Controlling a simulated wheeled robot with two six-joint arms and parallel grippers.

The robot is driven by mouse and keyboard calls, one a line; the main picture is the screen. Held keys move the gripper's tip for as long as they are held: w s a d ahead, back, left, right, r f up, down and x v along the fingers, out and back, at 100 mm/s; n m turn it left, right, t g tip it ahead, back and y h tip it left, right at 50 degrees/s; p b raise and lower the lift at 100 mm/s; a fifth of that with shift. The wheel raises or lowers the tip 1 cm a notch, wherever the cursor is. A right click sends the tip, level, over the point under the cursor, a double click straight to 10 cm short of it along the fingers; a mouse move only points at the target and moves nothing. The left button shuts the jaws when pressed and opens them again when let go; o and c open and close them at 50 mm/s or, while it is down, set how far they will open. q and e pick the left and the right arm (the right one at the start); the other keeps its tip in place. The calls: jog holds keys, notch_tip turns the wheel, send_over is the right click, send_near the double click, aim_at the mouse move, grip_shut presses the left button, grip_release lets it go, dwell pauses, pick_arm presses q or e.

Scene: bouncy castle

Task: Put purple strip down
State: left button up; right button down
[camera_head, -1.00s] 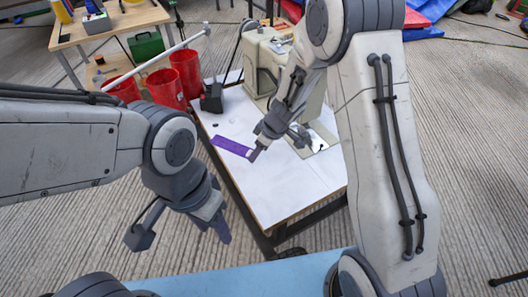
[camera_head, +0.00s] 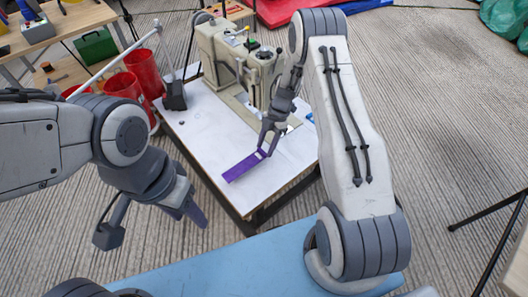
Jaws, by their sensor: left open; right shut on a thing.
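The purple strip (camera_head: 243,166) is a flat, narrow piece in the head view. It extends to the lower left from my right gripper (camera_head: 265,150), whose jaws are shut on its right end. The strip is over the front part of the white table (camera_head: 213,136); I cannot tell whether it touches the top. My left gripper (camera_head: 152,224) is open and empty, left of the table and above the floor.
A beige sewing machine (camera_head: 228,57) stands at the back of the table, with a dark box (camera_head: 174,95) to its left. Red buckets (camera_head: 125,88) stand left of the table. A blue surface (camera_head: 215,270) lies in front of me. The table's front left is clear.

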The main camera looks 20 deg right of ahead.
notch_tip(320, 180, down, 3)
jog(key=shift+f+b, duration=0.2)
jog(key=shift+b, duration=0.25)
jog(key=shift+r, duration=0.1)
jog(key=shift+c, duration=1.4)
grip_release()
